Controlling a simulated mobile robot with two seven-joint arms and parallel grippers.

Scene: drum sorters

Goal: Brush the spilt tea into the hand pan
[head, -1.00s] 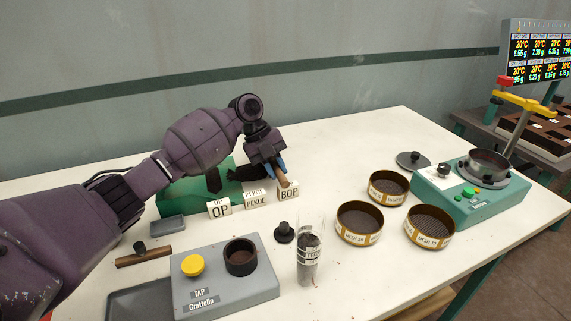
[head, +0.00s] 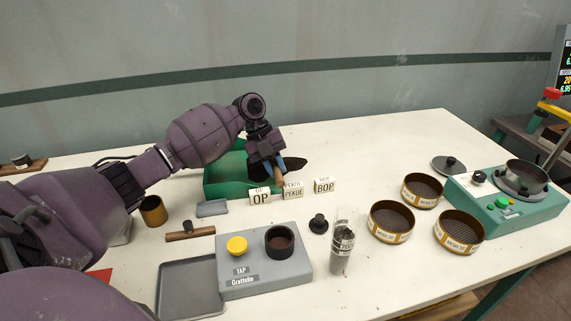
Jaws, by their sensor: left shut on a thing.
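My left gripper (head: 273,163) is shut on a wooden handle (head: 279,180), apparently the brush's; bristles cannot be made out. It is at the right end of the green hand pan (head: 222,185), behind the name cards. A dark patch (head: 294,167), which looks like the spilt tea, lies on the table just right of the gripper. The gripper and arm hide part of the pan, so I cannot tell how much tea is in it. My right gripper is not in view.
Name cards OP (head: 260,197), PEKOE (head: 293,191) and BOP (head: 324,185) stand just in front. Nearer are a grey tap unit (head: 265,275), a jar (head: 342,250) and a grey tray (head: 190,290). Sieves (head: 391,221) stand to the right.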

